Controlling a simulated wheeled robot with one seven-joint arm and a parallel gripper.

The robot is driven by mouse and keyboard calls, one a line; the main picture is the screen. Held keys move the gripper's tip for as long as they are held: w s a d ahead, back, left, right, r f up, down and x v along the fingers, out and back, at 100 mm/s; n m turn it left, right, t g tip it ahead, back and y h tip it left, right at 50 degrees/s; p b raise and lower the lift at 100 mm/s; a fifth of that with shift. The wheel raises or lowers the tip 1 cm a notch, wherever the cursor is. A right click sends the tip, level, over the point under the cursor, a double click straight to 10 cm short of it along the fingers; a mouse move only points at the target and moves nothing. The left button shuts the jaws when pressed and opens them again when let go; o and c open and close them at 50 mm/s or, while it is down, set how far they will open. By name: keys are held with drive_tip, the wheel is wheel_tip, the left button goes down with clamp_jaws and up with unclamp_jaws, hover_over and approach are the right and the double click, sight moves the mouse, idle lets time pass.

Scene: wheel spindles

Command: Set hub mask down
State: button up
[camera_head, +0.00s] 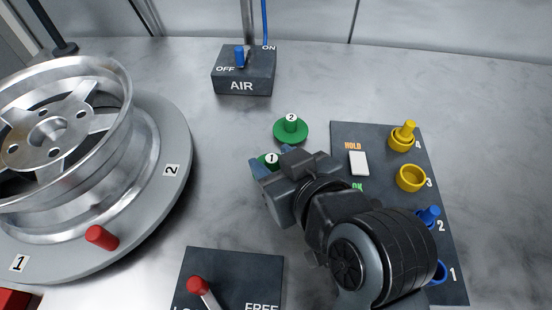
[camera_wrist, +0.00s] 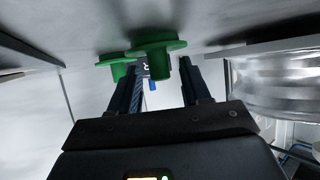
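Hub mask 1 (camera_head: 262,157), a green disc with a knob, is at the grey metal table, partly hidden by my gripper. In the wrist view its flange and knob (camera_wrist: 159,66) show between the fingers, disc side toward the table. My gripper (camera_head: 272,160) is around the knob; the wrist view (camera_wrist: 161,75) shows a gap on both sides of it, so the fingers are open. Hub mask 2 (camera_head: 290,130), also green, sits on the table just behind; it shows left of mask 1 in the wrist view (camera_wrist: 118,69).
A silver wheel (camera_head: 115,140) stands on a grey turntable (camera_head: 172,200) at left. The AIR box (camera_head: 243,85) is at the back. A dark panel (camera_head: 375,140) with yellow and blue parts lies right, partly under my arm. A red-handled lever box (camera_head: 235,265) is in front.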

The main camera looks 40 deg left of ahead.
drive_tip(key=shift+r, duration=0.15)
drive_tip(key=v, duration=1.2)
drive_tip(key=shift+p, duration=0.3)
idle(0.8)
